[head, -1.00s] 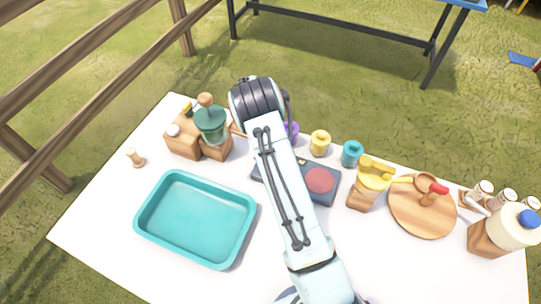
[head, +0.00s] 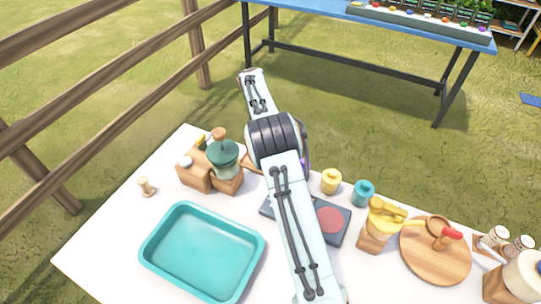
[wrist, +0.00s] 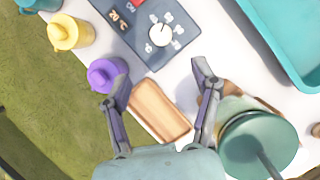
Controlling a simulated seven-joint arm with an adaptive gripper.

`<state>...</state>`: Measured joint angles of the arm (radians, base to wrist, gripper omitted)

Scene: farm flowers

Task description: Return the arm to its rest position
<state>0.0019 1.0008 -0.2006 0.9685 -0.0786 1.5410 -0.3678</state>
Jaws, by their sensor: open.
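My gripper (wrist: 162,82) is open in the wrist view, its two fingers spread apart with nothing held between them. Below it are a light wooden block (wrist: 160,110) and a purple pot (wrist: 106,75), which lies near the left fingertip. A green-topped grinder (wrist: 258,145) is close to the right finger. In the head view my arm reaches up over the table's far edge, and my gripper is hidden there.
The white table (head: 120,225) holds a teal tray (head: 203,252), a dark scale-like device (head: 333,222), a yellow pot (head: 331,181), a teal pot (head: 364,193), and a round wooden board (head: 435,250). A wooden fence (head: 110,95) stands left. A blue table (head: 370,22) stands behind.

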